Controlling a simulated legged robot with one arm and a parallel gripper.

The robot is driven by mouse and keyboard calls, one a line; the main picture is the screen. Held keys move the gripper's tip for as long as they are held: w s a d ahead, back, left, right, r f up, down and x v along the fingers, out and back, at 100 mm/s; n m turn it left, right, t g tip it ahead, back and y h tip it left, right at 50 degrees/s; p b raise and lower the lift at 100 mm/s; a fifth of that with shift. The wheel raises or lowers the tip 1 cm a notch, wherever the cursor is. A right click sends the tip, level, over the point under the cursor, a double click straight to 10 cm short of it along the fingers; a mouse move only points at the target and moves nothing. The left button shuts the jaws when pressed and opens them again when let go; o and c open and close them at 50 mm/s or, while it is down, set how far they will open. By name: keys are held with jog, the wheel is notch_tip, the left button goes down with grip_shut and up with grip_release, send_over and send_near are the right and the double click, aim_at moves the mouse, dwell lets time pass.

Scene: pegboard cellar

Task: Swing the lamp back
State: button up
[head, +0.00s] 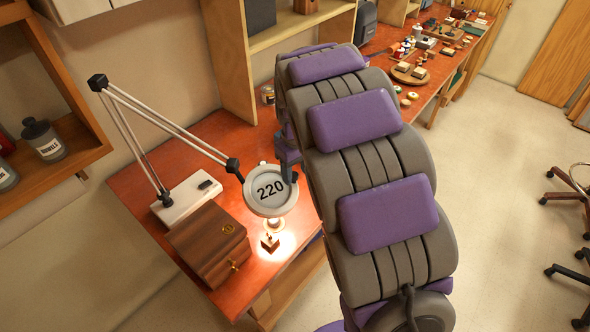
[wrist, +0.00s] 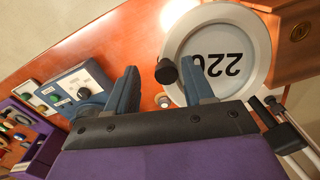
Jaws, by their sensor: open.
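The lamp is a jointed desk lamp with a pale base (head: 187,201), a two-rod arm (head: 165,123) and a round grey head (head: 270,190). "220" shows large in its lens. The head hangs over the lit front part of the orange-red bench. In the wrist view the lamp's pale ring (wrist: 262,48) fills the upper right, with a black knob (wrist: 166,71) at its left edge. My gripper (wrist: 160,78) is open, with the knob between its two blue fingers; I cannot tell whether either touches it. In the head view my arm hides most of the gripper (head: 288,165).
A brown wooden box (head: 207,243) stands left of the lamp head, and a small object (head: 270,243) sits in the light below it. A blue control box (wrist: 80,88) is left of my fingers in the wrist view. Shelves (head: 235,65) rise behind the bench.

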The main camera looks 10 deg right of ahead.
jog(key=shift+a, duration=0.6)
jog(key=c, duration=0.5)
jog(key=shift+d, duration=0.15)
grip_shut()
